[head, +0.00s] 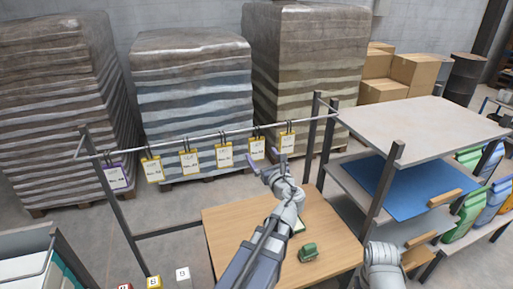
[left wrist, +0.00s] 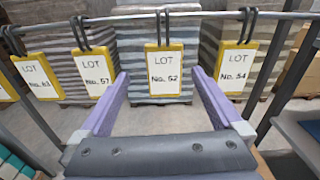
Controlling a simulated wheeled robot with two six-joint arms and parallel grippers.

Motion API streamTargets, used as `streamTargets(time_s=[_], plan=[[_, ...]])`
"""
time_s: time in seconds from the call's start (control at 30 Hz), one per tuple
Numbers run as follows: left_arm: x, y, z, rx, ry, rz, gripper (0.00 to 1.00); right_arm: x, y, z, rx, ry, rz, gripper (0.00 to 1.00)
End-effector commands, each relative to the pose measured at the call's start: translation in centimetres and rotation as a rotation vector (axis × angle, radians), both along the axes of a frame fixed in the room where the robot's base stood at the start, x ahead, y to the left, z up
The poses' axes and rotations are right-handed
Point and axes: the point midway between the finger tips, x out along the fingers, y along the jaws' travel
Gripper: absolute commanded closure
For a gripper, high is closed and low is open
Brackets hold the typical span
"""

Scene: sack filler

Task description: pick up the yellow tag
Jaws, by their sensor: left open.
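Several yellow-framed tags hang by dark loops from a metal rail. In the left wrist view they read LOT with numbers; the yellow tag No. 52 (left wrist: 164,72) hangs between my left gripper's fingers, and No. 54 (left wrist: 236,67) and No. 57 (left wrist: 93,70) hang to either side. In the head view the tag (head: 257,149) at the fingers is second from the right. My left gripper (head: 267,163) is open, its purple fingers apart on either side of No. 52, holding nothing. Whether the tips reach the tag's depth is unclear. My right gripper is not in view.
A purple-framed tag (head: 116,177) hangs at the rail's left end. Below is a wooden table (head: 235,222) with a green object (head: 307,252). A shelf rack (head: 415,125) stands at right, wrapped pallets (head: 193,95) behind. Small lettered cubes (head: 183,275) sit at front left.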

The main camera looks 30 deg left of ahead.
Motion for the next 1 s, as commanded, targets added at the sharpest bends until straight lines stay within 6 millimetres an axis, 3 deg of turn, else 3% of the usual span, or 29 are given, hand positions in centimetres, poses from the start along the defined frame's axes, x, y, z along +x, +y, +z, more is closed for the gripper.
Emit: streamTargets(time_s=[0.67, 1.0], plan=[[2.2, 2.3, 0.4, 0.044, 0.023, -0.007, 0.00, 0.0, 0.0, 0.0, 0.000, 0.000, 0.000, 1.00], [5.5, 5.3, 0.5, 0.043, 0.023, -0.005, 0.00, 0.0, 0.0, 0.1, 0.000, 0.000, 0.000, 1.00]])
